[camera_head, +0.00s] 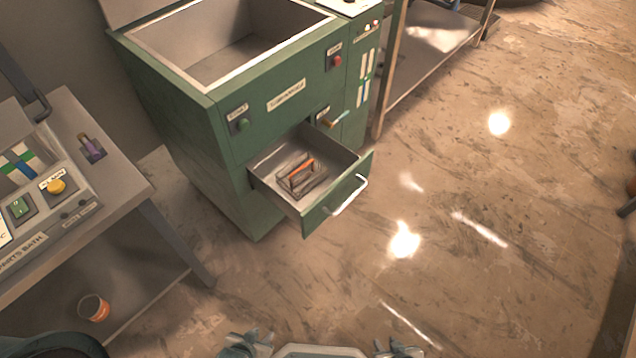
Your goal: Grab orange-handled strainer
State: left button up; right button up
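The orange-handled strainer (301,170) lies in the open drawer (328,202) of the green cabinet. Its orange handle is on top of a dark wire frame. The drawer is pulled out toward the lower right, with a pale bar handle on its front. My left gripper (246,345) and my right gripper (398,349) show only in part at the bottom edge, well apart from the drawer. Their fingertips are not clear.
The green cabinet (230,165) has an open-topped chamber above the drawer. A grey table (125,185) with a control panel stands at left, with an orange-and-white cup (94,308) on its lower shelf. A metal rack (425,65) stands behind. The floor right of the drawer is clear.

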aim_at(292, 186)
jog(key=i+l+u, duration=0.3)
jog(key=i, duration=0.15)
jog(key=i+l+u, duration=0.25)
jog(key=i, duration=0.2)
